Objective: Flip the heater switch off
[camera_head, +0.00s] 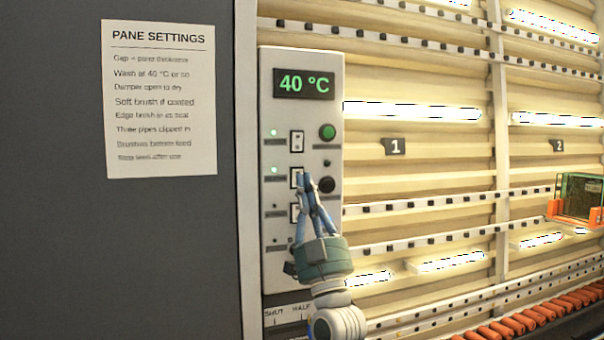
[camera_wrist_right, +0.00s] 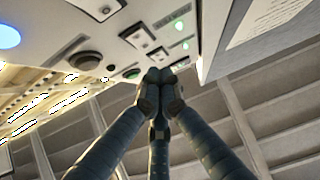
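Green lamps glow beside the top (camera_head: 274,132) and middle (camera_head: 274,170) switches; the lower lamp is dark. My right gripper (camera_head: 305,180) has its fingers together, empty, tips at or just in front of the middle switch, partly covering it; contact is unclear. In the wrist view its fingertips (camera_wrist_right: 160,77) meet below the panel's switches. My left gripper is not in view.
A green "40 °C" display (camera_head: 304,84) tops the panel. A green button (camera_head: 328,132) and a black knob (camera_head: 327,185) sit right of the switches. A settings sheet (camera_head: 160,100) hangs left. An orange-cornered pane (camera_head: 580,197) stands at far right above orange rollers (camera_head: 535,316).

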